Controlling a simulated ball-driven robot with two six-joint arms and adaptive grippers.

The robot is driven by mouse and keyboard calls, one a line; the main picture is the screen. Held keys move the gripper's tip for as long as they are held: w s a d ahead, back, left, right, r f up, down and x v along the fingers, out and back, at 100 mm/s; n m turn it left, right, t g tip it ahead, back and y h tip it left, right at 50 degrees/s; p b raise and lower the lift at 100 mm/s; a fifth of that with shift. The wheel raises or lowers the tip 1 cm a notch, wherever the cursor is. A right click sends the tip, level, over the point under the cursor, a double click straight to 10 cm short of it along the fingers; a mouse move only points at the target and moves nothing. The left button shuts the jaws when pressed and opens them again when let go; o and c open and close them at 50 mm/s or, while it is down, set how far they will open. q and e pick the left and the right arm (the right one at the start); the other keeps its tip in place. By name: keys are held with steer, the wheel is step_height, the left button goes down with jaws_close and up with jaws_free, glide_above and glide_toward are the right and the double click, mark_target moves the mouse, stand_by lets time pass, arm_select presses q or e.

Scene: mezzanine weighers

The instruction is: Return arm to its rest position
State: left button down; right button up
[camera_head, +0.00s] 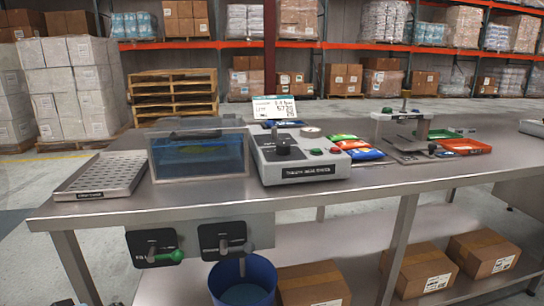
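Neither of my grippers shows clearly in the head view, and no arm reaches over the bench. A small dark shape (63,302) is cut off at the bottom left edge; I cannot tell what it is. The steel workbench (400,184) spans the view. On it stand a grey control box (298,165) with a black knob, a display (275,108) behind it, and a clear tank (198,157) with blue content.
A perforated tray (100,175) lies at the bench's left end. Bright pouches (365,154) and a clear-guarded press (402,130) stand right. Two lever panels (152,246) hang under the front edge, above a blue bucket (243,289). Cartons (313,285) sit on the lower shelf.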

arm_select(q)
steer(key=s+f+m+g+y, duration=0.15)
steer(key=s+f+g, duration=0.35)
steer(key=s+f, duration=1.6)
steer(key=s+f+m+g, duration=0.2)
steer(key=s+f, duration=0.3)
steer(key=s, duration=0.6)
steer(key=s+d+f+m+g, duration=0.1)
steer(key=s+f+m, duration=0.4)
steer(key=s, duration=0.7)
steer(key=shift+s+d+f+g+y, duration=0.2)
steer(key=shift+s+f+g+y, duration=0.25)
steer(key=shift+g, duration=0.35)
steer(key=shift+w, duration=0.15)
